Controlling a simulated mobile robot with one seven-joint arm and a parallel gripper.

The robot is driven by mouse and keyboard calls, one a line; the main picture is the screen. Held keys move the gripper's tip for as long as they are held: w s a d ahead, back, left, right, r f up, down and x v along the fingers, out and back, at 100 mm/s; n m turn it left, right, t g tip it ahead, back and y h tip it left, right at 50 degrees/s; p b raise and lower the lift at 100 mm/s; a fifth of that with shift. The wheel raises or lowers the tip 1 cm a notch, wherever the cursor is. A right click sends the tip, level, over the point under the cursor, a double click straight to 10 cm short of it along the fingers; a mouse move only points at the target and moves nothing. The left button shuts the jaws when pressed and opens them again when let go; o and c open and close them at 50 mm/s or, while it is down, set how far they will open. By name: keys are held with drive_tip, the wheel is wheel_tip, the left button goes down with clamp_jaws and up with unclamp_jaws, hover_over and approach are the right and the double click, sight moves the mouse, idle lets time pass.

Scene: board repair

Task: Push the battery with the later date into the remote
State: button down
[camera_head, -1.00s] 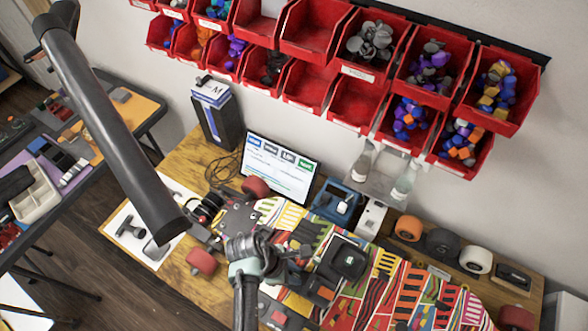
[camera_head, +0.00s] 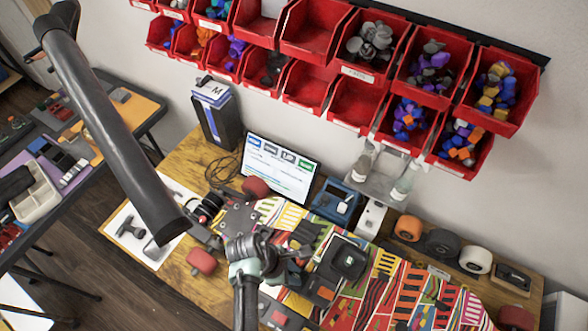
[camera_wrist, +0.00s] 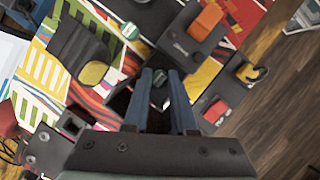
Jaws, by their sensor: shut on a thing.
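My gripper (camera_wrist: 161,74) points down over the patterned board in the wrist view. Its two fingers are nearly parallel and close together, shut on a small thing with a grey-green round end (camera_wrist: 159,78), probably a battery. Most of it is hidden between the fingers, and no date can be read. I cannot tell for sure which part is the remote. In the head view my gripper (camera_head: 280,258) is low over the bench, and the held thing cannot be made out there.
The patterned board (camera_head: 405,305) covers much of the bench. A dark block with an orange top (camera_wrist: 206,20) and a red part (camera_wrist: 215,112) lie near my gripper. A screen (camera_head: 280,168) stands behind. Red bins (camera_head: 317,35) hang on the wall above.

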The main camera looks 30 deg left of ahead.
drive_tip(key=shift+f+b, duration=0.35)
drive_tip(key=shift+f, duration=0.15)
idle(0.3)
drive_tip(key=shift+c, duration=1.9)
unclamp_jaws()
drive_tip(key=shift+r, duration=0.25)
drive_tip(key=shift+r+p, duration=0.35)
drive_tip(key=shift+p, duration=0.3)
drive_tip(key=shift+r+p, duration=1)
drive_tip(key=shift+p, duration=0.2)
wheel_tip(320, 180, up, 6)
drive_tip(key=p, duration=0.6)
